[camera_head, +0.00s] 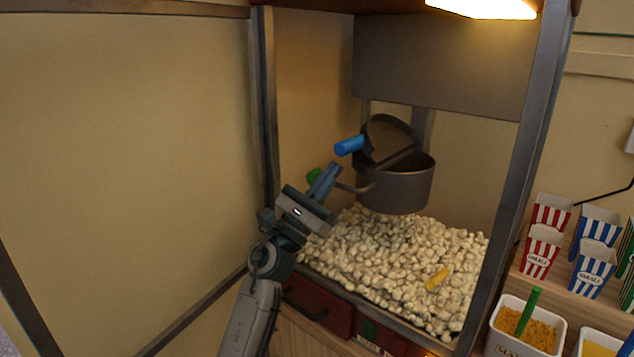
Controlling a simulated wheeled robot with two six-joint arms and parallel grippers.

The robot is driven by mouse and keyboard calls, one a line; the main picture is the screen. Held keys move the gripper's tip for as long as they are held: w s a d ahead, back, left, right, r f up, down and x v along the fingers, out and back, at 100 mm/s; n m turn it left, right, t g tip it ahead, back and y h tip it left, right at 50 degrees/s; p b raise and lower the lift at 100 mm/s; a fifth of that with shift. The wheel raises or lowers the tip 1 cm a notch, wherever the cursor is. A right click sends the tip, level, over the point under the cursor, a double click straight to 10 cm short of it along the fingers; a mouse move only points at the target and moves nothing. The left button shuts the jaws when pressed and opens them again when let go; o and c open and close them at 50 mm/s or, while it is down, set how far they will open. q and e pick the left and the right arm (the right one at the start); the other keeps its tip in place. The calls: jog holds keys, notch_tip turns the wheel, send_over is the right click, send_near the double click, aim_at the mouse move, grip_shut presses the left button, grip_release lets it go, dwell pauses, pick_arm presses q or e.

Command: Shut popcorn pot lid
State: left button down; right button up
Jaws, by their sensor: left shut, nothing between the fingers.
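The dark metal popcorn pot (405,189) hangs inside the popcorn machine above the popcorn. Its lid (384,138) stands tilted up, so part of the pot's mouth shows. A blue handle (349,145) sticks out from the lid to the left. My left gripper (328,177) is shut and empty, to the lower left of the pot, below the blue handle and apart from it. A green knob (314,175) is partly hidden behind the gripper. My right gripper is not in view.
Metal posts frame the opening. Striped boxes (541,252) and seasoning tubs (521,331) stand at the right.

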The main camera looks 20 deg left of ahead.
pick_arm(q)
jog(key=shift+w+d+r, duration=0.25)
jog(key=shift+r, duration=0.2)
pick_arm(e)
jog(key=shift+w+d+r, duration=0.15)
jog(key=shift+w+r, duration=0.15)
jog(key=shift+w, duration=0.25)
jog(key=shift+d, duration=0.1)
